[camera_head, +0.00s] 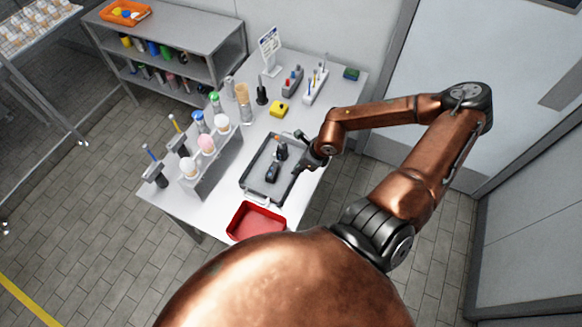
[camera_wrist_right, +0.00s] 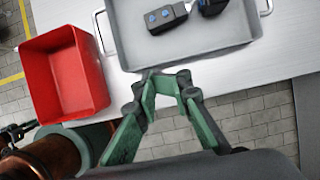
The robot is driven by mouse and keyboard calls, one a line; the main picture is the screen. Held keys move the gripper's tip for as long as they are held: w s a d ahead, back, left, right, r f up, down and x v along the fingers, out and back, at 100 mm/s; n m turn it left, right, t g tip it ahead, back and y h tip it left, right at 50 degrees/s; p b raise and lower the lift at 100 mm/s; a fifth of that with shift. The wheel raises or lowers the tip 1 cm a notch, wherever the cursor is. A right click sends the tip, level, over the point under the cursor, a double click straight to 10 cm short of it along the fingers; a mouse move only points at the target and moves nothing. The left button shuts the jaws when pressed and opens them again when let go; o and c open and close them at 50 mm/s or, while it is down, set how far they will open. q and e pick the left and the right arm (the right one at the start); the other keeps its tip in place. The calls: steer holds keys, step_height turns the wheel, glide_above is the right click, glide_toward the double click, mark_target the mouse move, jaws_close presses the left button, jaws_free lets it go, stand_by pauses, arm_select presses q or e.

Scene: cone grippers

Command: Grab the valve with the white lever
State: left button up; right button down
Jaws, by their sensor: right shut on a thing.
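A grey tray (camera_head: 245,182) with handles stands on the white table; its near wall also shows in the right wrist view (camera_wrist_right: 215,52). Inside lie a dark valve part with blue dots (camera_wrist_right: 166,18) and a dark rounded part at the top edge, with a small pale piece between them that may be the white lever. In the head view a dark valve (camera_head: 272,173) lies in the tray, near a dark piece with an orange top (camera_head: 281,149). My right gripper (camera_wrist_right: 168,78) is at the tray's long edge, apart from the valve, and appears shut on that edge; the contact is unclear.
A red bin (camera_head: 256,221) stands beside the tray. A grey rack (camera_head: 212,172) with colored-topped items is left of it. A shelf (camera_head: 180,32) is at the back left.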

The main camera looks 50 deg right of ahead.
steer(key=shift+s+d+r, duration=0.1)
steer(key=shift+s, duration=0.15)
steer(key=c, duration=0.6)
jaws_free()
stand_by(0.4)
steer(key=shift+o, duration=0.2)
